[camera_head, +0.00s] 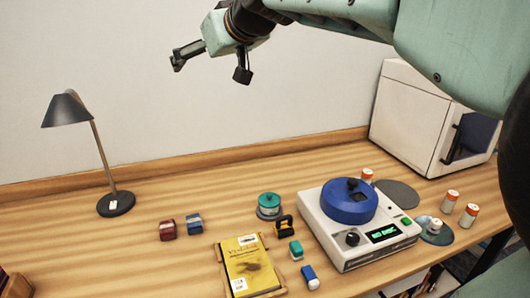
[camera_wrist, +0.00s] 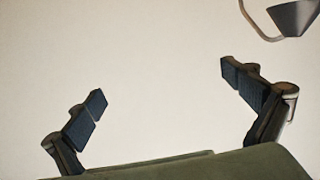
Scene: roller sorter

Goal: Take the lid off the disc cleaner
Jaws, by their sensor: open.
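The disc cleaner (camera_head: 358,250) is a white box with a green-lit display reading "NO DISC", a black knob and a green button. Its blue round lid (camera_head: 349,203) sits on top, with a small black knob at its middle. My gripper (camera_head: 178,58) is high above the table, up and to the left of the cleaner, well apart from it. In the wrist view my gripper (camera_wrist: 165,90) has its two fingers wide apart with nothing between them, against a bare wall. The cleaner is not in the wrist view.
A desk lamp (camera_head: 68,110) stands at left. A yellow book (camera_head: 249,265), a teal round container (camera_head: 269,202) and several small blocks lie left of the cleaner. Bottles (camera_head: 449,201), a dark disc (camera_head: 400,194) and a white cabinet (camera_head: 417,120) are at right.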

